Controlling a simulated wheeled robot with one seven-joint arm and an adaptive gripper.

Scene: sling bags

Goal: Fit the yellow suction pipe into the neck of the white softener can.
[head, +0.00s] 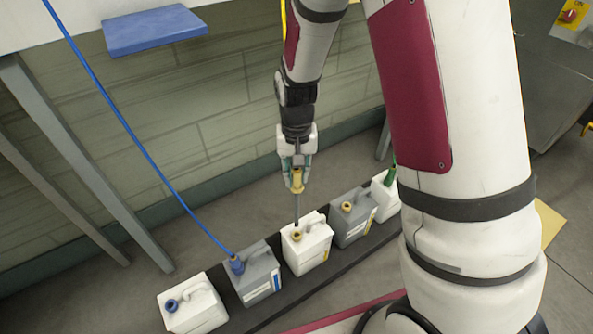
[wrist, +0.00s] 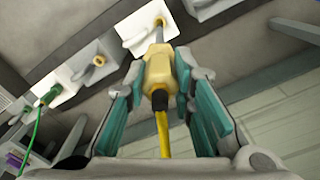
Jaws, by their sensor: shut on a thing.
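The yellow suction pipe (head: 297,180) has a yellow head and a thin grey tube (head: 297,208) hanging down, roughly upright. My gripper (head: 297,168) is shut on the yellow head, which also shows between the teal fingers in the wrist view (wrist: 158,68). The white softener can (head: 312,251) stands in the row below, with a yellow neck (head: 297,236). The tube's lower end is right at this neck in the head view; I cannot tell if it is inside or just above. The white can also shows at the top of the wrist view (wrist: 132,28).
A grey can with a yellow neck (head: 352,222) and a white can with a green pipe (head: 386,194) stand to the right. A grey can with a blue pipe (head: 262,281) and a white can with a blue neck (head: 198,308) stand to the left. A wall is behind.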

